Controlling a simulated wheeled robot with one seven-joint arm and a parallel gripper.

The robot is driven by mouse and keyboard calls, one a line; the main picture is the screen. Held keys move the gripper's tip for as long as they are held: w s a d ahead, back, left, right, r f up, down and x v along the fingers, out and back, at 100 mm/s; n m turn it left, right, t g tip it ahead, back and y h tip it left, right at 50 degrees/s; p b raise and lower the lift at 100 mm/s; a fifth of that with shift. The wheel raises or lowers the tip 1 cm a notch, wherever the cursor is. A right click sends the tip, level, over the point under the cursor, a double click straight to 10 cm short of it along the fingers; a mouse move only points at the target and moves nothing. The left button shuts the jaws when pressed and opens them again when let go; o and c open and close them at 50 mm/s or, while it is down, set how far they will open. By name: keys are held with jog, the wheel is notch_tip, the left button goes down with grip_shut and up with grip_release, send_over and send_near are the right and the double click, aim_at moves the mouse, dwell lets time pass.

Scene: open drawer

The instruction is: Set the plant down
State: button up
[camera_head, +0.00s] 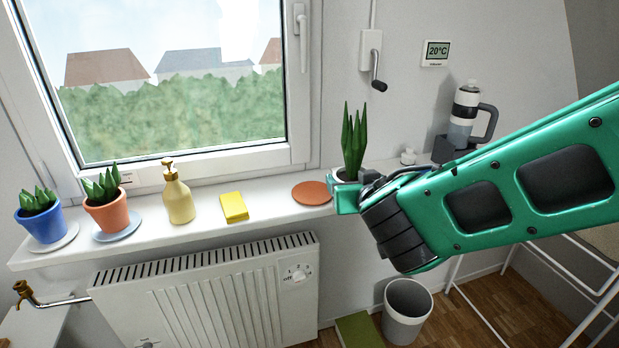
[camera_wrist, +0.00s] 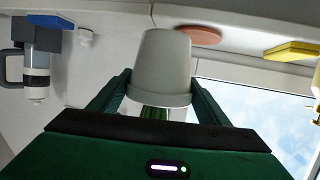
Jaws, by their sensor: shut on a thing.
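The plant (camera_head: 353,143) has tall, pointed green leaves and stands upright in a white pot (camera_wrist: 162,62). My gripper (camera_head: 346,194) is shut on the pot, one finger on each side, as the wrist view (camera_wrist: 160,80) shows. The plant is at the windowsill (camera_head: 265,208), just right of an empty round terracotta saucer (camera_head: 311,193). The saucer also shows beyond the pot in the wrist view (camera_wrist: 200,34). The pot's lower part is hidden by my gripper in the head view, so I cannot tell whether it touches the sill.
On the sill to the left are a yellow sponge (camera_head: 233,206), a soap dispenser (camera_head: 178,195), and potted plants in terracotta (camera_head: 107,214) and blue (camera_head: 42,225). A flask (camera_head: 464,118) stands at right. A radiator (camera_head: 215,295) and bin (camera_head: 406,312) are below.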

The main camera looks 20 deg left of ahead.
jog(key=w+d+f+m+h, duration=0.1)
jog(key=w+d+f, duration=0.2)
jog(key=d, duration=0.9)
jog(key=w+d+f+m+h, duration=0.2)
jog(key=w+d+f, duration=0.1)
jog(key=w+d, duration=0.7)
jog(key=w+d+f+m+t+h, duration=0.1)
jog(key=w+d+f, duration=0.3)
jog(key=d, duration=1)
jog(key=w+h, duration=0.1)
jog(key=w, duration=0.2)
jog(key=shift+w+d, duration=0.15)
jog(key=shift+w, duration=0.1)
